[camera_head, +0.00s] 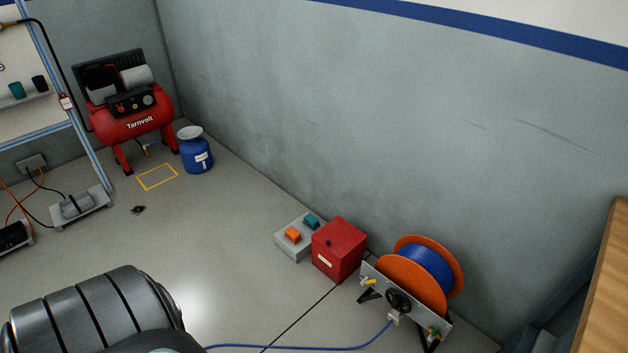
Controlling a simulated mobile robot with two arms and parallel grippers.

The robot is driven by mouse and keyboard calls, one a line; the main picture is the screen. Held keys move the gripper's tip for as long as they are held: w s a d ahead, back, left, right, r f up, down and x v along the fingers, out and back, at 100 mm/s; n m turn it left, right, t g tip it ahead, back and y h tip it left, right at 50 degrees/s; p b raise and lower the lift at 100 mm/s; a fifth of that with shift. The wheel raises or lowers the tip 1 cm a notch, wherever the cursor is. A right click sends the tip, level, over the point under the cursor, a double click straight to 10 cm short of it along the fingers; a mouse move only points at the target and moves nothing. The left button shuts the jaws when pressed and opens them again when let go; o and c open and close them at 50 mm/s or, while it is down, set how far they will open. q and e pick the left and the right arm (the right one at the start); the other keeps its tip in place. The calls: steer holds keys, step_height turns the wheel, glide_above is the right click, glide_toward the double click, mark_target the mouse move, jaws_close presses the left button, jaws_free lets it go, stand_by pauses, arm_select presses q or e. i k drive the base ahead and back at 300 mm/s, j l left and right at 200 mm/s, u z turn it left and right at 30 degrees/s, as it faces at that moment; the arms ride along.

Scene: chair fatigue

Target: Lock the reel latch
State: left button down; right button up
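An orange hose reel (414,276) wound with blue hose stands on the floor at the lower right, close to the wall. Its grey side plate (380,284) faces me and carries a black round knob or hand wheel (398,301). A small yellow lever (369,282) sits at the plate's upper left, and a yellow and green fitting (434,333) at its lower right. I cannot tell which of these is the latch.
A red box (339,249) stands left of the reel, beside a grey box with orange and teal buttons (294,237). Blue hose (300,348) runs along the floor. A red compressor (127,108) and blue canister (195,150) stand far back. A wooden edge (606,285) is at right.

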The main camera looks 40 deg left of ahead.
mark_target(369, 282)
steer(key=u, duration=0.8)
